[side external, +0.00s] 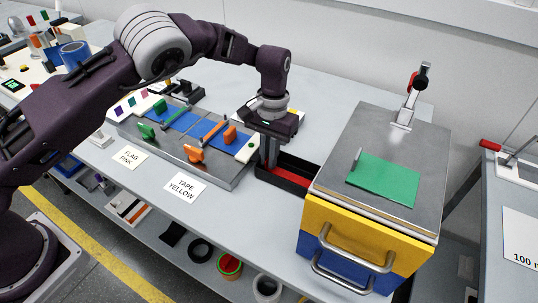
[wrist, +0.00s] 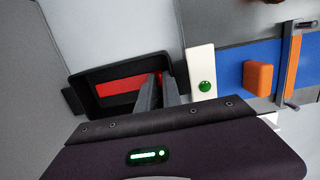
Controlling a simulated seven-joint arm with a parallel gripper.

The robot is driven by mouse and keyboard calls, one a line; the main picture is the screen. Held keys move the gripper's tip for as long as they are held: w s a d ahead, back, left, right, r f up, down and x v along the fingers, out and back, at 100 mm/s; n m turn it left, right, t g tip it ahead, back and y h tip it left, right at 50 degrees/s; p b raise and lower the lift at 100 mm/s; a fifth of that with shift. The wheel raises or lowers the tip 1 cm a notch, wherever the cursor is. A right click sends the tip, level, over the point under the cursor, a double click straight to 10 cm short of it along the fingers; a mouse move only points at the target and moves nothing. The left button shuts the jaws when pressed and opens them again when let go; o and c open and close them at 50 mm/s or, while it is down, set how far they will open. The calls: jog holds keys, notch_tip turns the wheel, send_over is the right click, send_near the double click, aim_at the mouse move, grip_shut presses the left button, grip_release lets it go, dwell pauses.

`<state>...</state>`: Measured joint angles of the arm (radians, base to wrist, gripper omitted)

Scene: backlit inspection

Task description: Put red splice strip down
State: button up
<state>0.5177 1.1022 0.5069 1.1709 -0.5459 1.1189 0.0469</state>
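A red splice strip (wrist: 118,90) lies along a black open tray (wrist: 88,110) in the wrist view. Its red also shows in the tray (side external: 296,180) in the side view. My gripper (wrist: 159,80) points down at the tray's right end in the wrist view, the left end in the side view (side external: 268,162). The fingers are close together with a narrow gap. A bit of red shows between the tips; I cannot tell whether they grip the strip or only stand over it. The fingers hide part of the strip.
A grey fixture board (side external: 232,182) with blue pads, orange clamps and green clamps stands left of the tray. A white plate with a green knob (wrist: 206,86) sits close beside the fingers. A steel-topped drawer box with a green sheet (side external: 385,180) stands right of the tray.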

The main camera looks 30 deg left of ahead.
jog(key=a+r+n+t+h, duration=0.1)
jog(key=a+r, duration=0.1)
jog(key=r, duration=0.8)
jog(key=a+r, duration=0.3)
jog(key=r, duration=0.7)
jog(key=s+a+r+t, duration=0.2)
jog(key=s+a+r, duration=0.3)
jog(key=s+r, duration=0.4)
jog(key=s+a+f+t, duration=0.1)
jog(key=s+a+t, duration=0.1)
jog(key=s, duration=0.9)
jog(key=s+a+f+m+t+y, duration=0.1)
jog(key=s+a+f+t, duration=0.1)
jog(key=s, duration=1)
jog(key=shift+a+f, duration=0.25)
jog(key=shift+a, duration=0.2)
